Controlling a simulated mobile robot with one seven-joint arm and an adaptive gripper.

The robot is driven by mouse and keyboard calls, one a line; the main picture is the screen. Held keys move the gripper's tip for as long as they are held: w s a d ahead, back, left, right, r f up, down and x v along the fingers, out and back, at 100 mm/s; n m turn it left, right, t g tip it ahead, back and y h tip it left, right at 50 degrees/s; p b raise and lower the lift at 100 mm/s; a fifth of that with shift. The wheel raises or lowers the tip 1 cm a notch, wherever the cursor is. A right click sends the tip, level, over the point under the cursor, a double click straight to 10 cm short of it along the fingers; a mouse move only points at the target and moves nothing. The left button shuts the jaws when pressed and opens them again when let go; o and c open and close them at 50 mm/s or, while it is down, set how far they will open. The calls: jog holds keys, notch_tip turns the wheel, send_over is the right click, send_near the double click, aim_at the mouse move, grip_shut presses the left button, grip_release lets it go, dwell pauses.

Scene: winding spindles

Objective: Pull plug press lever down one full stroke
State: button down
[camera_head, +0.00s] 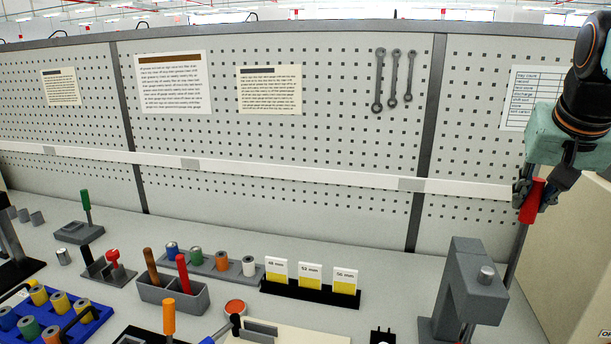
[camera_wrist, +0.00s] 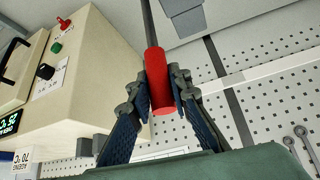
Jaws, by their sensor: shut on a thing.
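The plug press (camera_head: 462,285) is a dark grey stand at the front right of the bench in the head view. Its lever slants up and slightly right to a red handle (camera_head: 532,202), so the lever stands raised. My gripper (camera_head: 534,192) is shut on that handle, well above the press. In the wrist view the red handle (camera_wrist: 160,95) sits between both fingers of my gripper (camera_wrist: 160,80), and the thin dark lever rod (camera_wrist: 151,25) runs out from its end. A grey part of the press (camera_wrist: 187,15) shows at the top. The lever's pivot is hard to make out.
A beige cabinet (camera_head: 575,245) stands close at the right; the wrist view shows its buttons and display. A pegboard (camera_head: 340,140) backs the bench. A card holder (camera_head: 310,291), a tool box (camera_head: 172,296) and a blue tray (camera_head: 75,335) lie left of the press.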

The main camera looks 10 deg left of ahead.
jog(key=shift+w+f+g+p, duration=0.3)
jog(key=shift+w+g+p, duration=0.25)
jog(key=shift+p, duration=0.95)
jog(key=shift+w+f+g+p, duration=0.3)
jog(key=shift+w+p, duration=0.3)
jog(key=shift+p, duration=0.85)
jog(key=shift+w+f+g+p, duration=0.1)
jog(key=shift+w+g+p, duration=0.2)
jog(key=shift+p, duration=0.4)
jog(key=c, duration=1.8)
grip_release()
jog(key=shift+w, duration=0.15)
jog(key=shift+o, duration=0.2)
jog(key=shift+r, duration=0.2)
jog(key=shift+p+v, duration=2.15)
jog(key=shift+v, duration=1.45)
